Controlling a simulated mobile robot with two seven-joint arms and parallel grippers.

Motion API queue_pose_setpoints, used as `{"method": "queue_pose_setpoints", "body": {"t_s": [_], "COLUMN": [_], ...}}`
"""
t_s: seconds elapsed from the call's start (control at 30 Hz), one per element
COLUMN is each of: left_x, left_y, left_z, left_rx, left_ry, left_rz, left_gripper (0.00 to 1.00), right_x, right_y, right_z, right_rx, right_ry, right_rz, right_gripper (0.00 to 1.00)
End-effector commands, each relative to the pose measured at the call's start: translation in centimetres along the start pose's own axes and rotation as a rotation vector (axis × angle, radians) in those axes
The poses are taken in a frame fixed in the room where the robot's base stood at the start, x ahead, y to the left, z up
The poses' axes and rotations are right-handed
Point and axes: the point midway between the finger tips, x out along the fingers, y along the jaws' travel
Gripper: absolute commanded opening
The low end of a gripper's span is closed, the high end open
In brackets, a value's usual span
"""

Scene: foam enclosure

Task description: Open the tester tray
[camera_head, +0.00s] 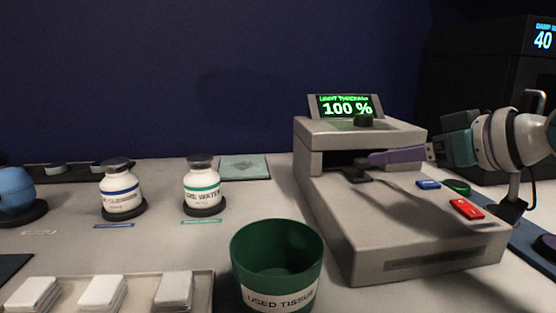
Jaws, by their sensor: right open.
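The tester (410,225) is a grey box at the right, with a raised back housing and a lit green display (345,106) reading 100 %. A dark slot runs under the housing. A small dark handle (358,172) sits at the slot's mouth, where the tray appears pushed in; the tray itself is hidden. My right gripper (376,158) reaches in from the right with its purple finger level, its tip at or just beside the handle. It is open, and I cannot tell whether it touches the handle. My left gripper is not in view.
Blue (428,184), green (457,187) and red (466,208) pieces lie on the tester's right side. A green used-tissue bin (277,252) stands close to its left. Two labelled bottles (121,190) (201,184) and a white-block tray (205,294) are further left.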

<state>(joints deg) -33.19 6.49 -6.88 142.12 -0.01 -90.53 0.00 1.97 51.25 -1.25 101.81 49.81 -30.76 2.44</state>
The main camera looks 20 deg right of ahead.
Motion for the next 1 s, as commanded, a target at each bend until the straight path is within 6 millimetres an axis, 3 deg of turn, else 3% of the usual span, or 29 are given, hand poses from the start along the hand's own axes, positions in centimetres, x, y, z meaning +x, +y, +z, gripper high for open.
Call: {"method": "queue_pose_setpoints", "body": {"t_s": [0.2, 0.4, 0.8, 1.0], "left_x": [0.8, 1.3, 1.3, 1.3], "left_y": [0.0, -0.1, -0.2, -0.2], "left_z": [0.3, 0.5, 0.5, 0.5], "left_rx": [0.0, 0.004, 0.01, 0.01], "left_ry": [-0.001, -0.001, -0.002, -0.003], "left_rz": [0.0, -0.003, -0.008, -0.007], "left_gripper": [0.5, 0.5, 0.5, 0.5], "right_x": [3.4, 5.4, 5.9, 5.9], "right_y": [-0.1, -0.1, -0.1, -0.1], "right_z": [0.0, 0.1, 0.0, 0.1], "right_rx": [0.002, 0.001, -0.002, -0.002], "right_ry": [0.003, 0.0, -0.002, -0.002], "right_rz": [-0.001, -0.001, -0.002, -0.002], "right_gripper": [0.63, 0.63, 0.63, 0.41]}}
